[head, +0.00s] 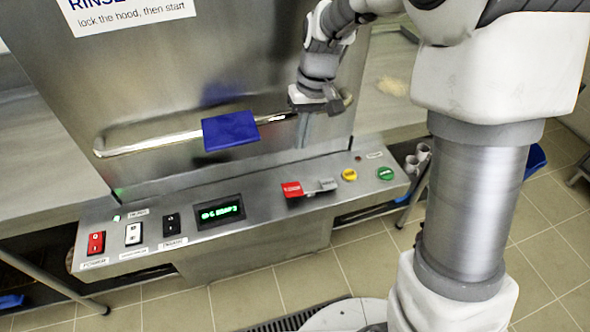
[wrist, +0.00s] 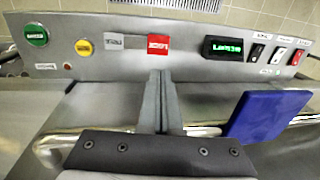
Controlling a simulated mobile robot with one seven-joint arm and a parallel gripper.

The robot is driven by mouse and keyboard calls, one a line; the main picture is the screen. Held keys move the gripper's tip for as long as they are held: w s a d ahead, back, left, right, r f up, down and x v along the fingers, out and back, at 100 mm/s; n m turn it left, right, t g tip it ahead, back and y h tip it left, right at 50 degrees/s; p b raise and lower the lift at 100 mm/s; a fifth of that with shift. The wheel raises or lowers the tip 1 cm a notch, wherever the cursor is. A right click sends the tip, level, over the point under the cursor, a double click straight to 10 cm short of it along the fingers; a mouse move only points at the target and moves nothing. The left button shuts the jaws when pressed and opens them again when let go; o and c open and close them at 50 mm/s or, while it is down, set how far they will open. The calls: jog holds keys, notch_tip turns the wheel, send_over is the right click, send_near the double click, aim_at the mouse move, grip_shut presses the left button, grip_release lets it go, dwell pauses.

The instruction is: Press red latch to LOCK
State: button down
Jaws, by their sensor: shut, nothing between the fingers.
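The red latch (head: 292,189) is on the sloped control panel (head: 262,206), with a grey plate (head: 322,185) just to its right in the head view. In the wrist view the red latch (wrist: 158,43) has upside-down white lettering too small to read surely, and the grey plate (wrist: 114,41) is to its left. My gripper (head: 303,143) is over the hood handle's right end, above and behind the panel. In the wrist view its fingers (wrist: 159,74) are shut and empty, pointing toward the red latch, apart from it.
A blue pad (head: 230,131) hangs on the hood's bar handle (head: 150,144). The panel also carries a yellow button (head: 349,174), a green button (head: 385,173), a lit display (head: 220,212) and a red rocker switch (head: 96,243). Open floor lies in front.

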aim_at(286, 190)
jog(key=f, duration=0.4)
jog(key=a+f+b, duration=0.1)
jog(key=f, duration=0.4)
jog(key=a+f, duration=0.1)
jog(key=f, duration=0.3)
jog(key=shift+s+f+b, duration=0.35)
jog(key=shift+f+b, duration=0.05)
jog(key=shift+a, duration=0.1)
jog(key=shift+s+a+f+b, duration=0.1)
jog(key=shift+a+f+b, duration=0.3)
jog(key=shift+f, duration=0.15)
jog(key=shift+s+a+f+b, duration=0.1)
jog(key=shift+a+f+b, duration=0.15)
jog(key=shift+f+b, duration=0.2)
jog(key=shift+s, duration=0.1)
